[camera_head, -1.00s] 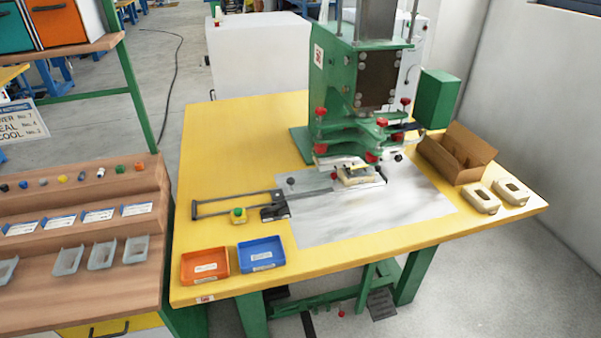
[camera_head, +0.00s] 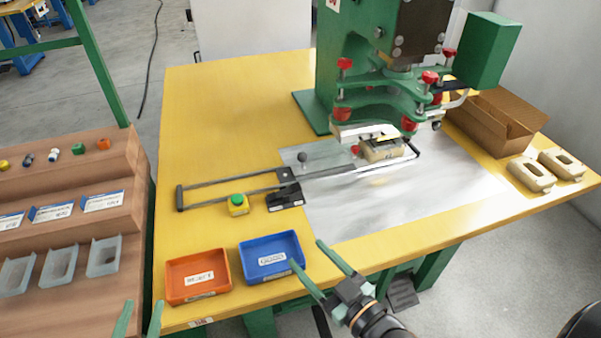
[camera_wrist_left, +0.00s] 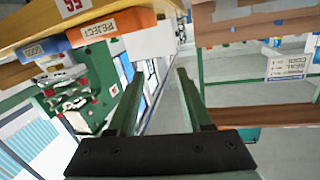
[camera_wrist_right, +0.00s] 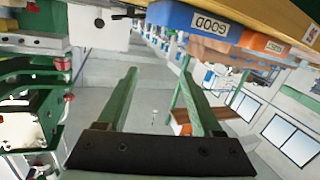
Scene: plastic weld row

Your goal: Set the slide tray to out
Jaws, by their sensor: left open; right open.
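The slide tray (camera_head: 368,160) holds a cream plastic housing (camera_head: 384,150) and sits at the right end of its rails, under the green welding press (camera_head: 395,85). The dark rails (camera_head: 228,190) run left across the yellow table to an end bar. A dark ball knob (camera_head: 302,157) stands near the middle of the rails. My right gripper (camera_head: 309,257) is open and empty over the table's front edge, just right of the blue bin. My left gripper (camera_head: 140,319) is open and empty low at the table's front left corner; only its fingertips show in the head view.
An orange bin (camera_head: 197,290) and a blue bin (camera_head: 272,276) stand at the front left. A green button on a yellow box (camera_head: 238,205) and a black block (camera_head: 285,197) are beside the rails. A cardboard box (camera_head: 495,120) and two cream housings (camera_head: 530,172) are at right.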

